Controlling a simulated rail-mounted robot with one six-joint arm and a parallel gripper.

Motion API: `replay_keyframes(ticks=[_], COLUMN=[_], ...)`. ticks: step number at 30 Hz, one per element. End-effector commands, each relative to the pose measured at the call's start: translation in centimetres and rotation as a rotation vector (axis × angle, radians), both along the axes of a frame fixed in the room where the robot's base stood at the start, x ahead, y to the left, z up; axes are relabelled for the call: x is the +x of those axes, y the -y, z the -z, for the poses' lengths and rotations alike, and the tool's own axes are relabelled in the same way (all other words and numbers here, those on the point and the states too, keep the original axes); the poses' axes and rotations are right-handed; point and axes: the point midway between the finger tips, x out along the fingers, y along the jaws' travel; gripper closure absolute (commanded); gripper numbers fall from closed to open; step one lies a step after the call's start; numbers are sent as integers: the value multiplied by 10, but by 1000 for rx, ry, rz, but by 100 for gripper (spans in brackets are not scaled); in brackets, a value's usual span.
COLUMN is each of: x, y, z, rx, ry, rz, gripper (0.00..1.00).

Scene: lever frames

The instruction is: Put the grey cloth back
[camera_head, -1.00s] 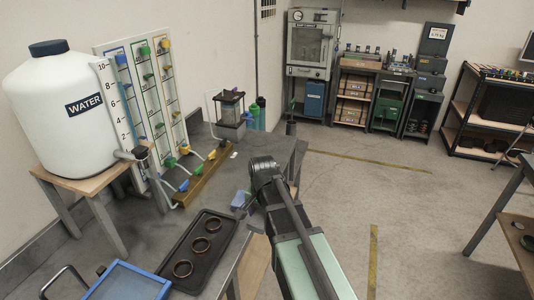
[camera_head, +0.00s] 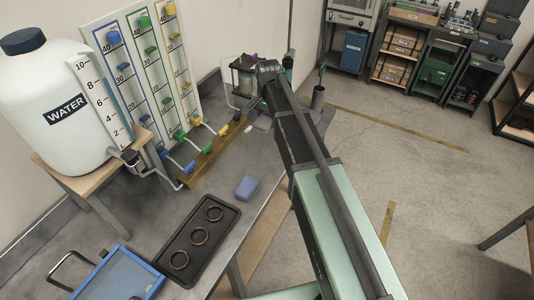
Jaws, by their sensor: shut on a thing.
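My arm reaches in from the lower right over the far end of the bench. My gripper (camera_head: 258,112) is at the end of the arm near the glass-sided lantern-like device and is partly hidden by my wrist. It is shut on a small greyish thing, which looks like the grey cloth (camera_head: 262,123), though it is small and partly covered. I cannot tell whether the cloth touches the bench.
A blue sponge-like block (camera_head: 246,187) and a black tray (camera_head: 170,235) with rings lie on the bench (camera_head: 215,185). A wooden valve block (camera_head: 210,160), a gauge board (camera_head: 120,75) and a water tank (camera_head: 55,110) stand left. The lantern-like device (camera_head: 243,78) stands behind.

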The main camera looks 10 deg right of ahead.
Motion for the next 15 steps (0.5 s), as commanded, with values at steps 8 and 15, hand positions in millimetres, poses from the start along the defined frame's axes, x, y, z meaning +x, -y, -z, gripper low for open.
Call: replay_keyframes(ticks=[8,15], x=[-1,-1], y=[0,0], z=[51,137], rx=[0,0], ry=[0,0], rz=[1,1], gripper=[58,58])
